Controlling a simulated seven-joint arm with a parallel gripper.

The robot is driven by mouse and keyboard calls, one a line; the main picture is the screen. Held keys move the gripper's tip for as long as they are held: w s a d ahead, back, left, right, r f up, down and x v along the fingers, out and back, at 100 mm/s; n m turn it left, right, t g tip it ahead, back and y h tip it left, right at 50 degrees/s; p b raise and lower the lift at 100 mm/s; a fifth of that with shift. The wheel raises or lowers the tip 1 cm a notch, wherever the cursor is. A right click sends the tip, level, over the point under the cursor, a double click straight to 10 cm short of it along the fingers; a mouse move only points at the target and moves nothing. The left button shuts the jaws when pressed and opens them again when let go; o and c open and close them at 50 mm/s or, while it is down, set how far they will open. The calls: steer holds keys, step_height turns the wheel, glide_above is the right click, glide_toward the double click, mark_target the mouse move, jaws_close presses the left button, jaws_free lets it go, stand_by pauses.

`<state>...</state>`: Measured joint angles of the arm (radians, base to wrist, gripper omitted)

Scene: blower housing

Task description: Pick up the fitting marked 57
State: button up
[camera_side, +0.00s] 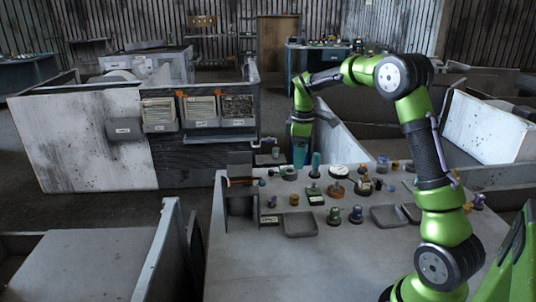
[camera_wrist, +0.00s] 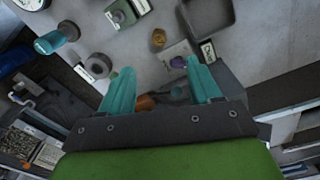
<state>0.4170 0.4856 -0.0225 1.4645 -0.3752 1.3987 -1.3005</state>
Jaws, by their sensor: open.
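My gripper (camera_wrist: 160,68) has two teal fingers, spread apart with nothing held between them. In the side view my gripper (camera_side: 299,156) hangs above the back part of the grey table. No number 57 is readable in either view, so I cannot tell which fitting bears it. In the wrist view a purple fitting (camera_wrist: 178,62) on a pale plate lies near the right fingertip. A brass-coloured fitting (camera_wrist: 158,37) stands beyond the fingertips. A green fitting (camera_wrist: 126,12) with a white label is further off, and a grey ring-shaped fitting (camera_wrist: 98,65) is left of the fingers.
A teal cylinder (camera_wrist: 50,42) lies upper left in the wrist view. A shallow grey tray (camera_side: 300,224) sits on the table, with another tray (camera_side: 386,217) to its right. Several other fittings crowd the back. The table's front (camera_side: 290,275) is bare.

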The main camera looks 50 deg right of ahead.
steer(key=r+n, duration=0.1)
steer(key=n, duration=0.3)
glide_above(294, 195)
steer(key=f, duration=1.1)
steer(key=shift+s+d+f, duration=0.1)
steer(key=shift+s+d, duration=0.15)
steer(key=shift+s, duration=0.05)
steer(key=f, duration=0.5)
steer(key=shift+w+a+f, duration=0.1)
steer(key=shift+w+a, duration=0.05)
steer(key=shift+a, duration=0.1)
steer(key=c, duration=1.2)
